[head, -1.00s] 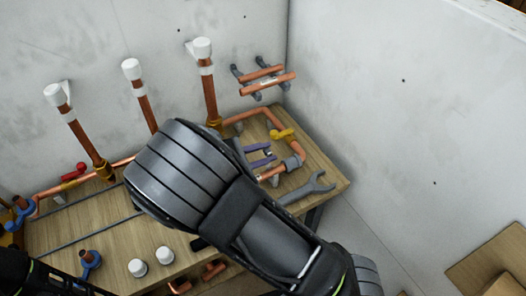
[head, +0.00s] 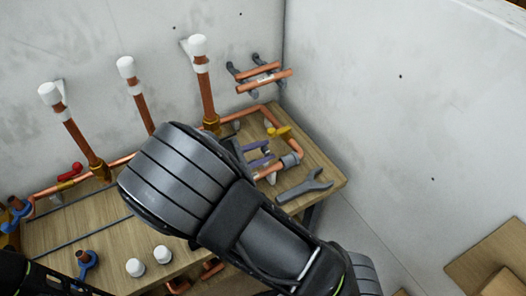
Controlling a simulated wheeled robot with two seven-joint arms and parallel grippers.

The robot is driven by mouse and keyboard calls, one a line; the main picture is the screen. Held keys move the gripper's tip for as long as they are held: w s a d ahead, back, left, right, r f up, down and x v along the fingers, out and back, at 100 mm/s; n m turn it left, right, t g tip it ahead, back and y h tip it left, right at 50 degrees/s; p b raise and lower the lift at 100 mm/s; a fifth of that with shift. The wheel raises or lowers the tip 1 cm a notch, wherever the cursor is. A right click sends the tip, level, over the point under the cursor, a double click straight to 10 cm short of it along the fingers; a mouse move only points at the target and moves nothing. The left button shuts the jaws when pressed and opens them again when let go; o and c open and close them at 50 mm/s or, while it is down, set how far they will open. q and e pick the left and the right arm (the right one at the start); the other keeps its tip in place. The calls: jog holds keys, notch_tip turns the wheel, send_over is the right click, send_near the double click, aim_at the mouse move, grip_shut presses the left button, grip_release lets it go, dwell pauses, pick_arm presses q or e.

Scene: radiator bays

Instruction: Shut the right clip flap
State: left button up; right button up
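My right arm crosses the middle of the head view, its thick dark wrist hiding part of the bench. Beyond it, my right gripper (head: 266,153) shows two purple fingers with a gap between them, low over the right part of the bench. A grey clip (head: 291,160) sits around the lower copper pipe, just right of the fingertips and seemingly apart from them. I cannot make out its flap or whether it is shut. My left gripper is not clearly seen; only dark arm parts show at the lower left.
A grey wrench (head: 304,185) lies at the right end of the wooden bench (head: 323,172). A yellow lever (head: 278,131) is on the bent copper pipe (head: 297,141). Short pipes (head: 264,82) rest in wall brackets. White caps (head: 163,254) stand at the front. The right wall is close.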

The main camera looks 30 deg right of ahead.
jog(key=shift+o, duration=1.2)
jog(key=b+v, duration=0.1)
jog(key=v, duration=0.7)
